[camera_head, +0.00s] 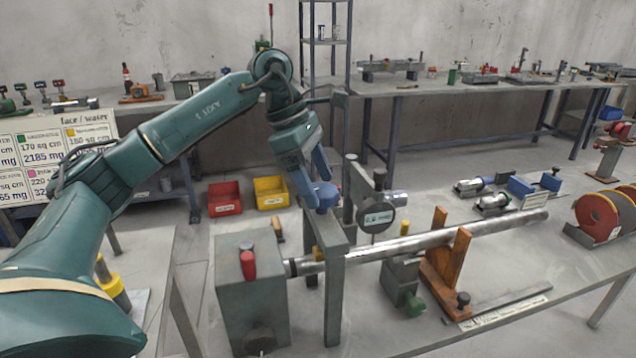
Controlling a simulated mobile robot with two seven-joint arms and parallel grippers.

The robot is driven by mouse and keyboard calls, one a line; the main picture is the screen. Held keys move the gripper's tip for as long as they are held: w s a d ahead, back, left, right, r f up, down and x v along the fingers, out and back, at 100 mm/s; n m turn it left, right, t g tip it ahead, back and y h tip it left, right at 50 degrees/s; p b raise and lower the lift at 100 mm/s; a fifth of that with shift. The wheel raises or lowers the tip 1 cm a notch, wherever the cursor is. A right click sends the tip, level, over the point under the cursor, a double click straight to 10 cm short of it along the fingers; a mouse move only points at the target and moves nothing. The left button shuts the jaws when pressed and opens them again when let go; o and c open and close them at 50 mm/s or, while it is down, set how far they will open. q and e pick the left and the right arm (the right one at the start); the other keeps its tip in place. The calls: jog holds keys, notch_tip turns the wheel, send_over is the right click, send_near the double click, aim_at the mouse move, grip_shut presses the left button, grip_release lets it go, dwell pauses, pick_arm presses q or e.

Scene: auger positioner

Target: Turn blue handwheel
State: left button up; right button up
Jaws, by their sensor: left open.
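The blue handwheel (326,196) sits at the top of the grey-green upright frame of the auger positioner, left of the round dial gauge. My left gripper (313,177) comes down from above at a slant. Its two blue-grey fingers are apart, and their tips are close over the handwheel's left and upper side. They partly overlap it in the picture, so I cannot tell whether they touch it. Nothing shows between the fingers. My right gripper is not in view.
A grey box with a red knob (248,265) stands left of the frame. A long metal shaft (420,242) runs right through an orange bracket (447,262). A dial gauge (377,219) stands close right of the handwheel. Red (225,199) and yellow bins (270,193) lie behind.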

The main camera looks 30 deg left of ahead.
pick_arm(q)
jog(key=shift+d+f, duration=0.15)
jog(key=shift+f, duration=0.3)
jog(key=c, duration=1)
jog(key=shift+o, duration=0.2)
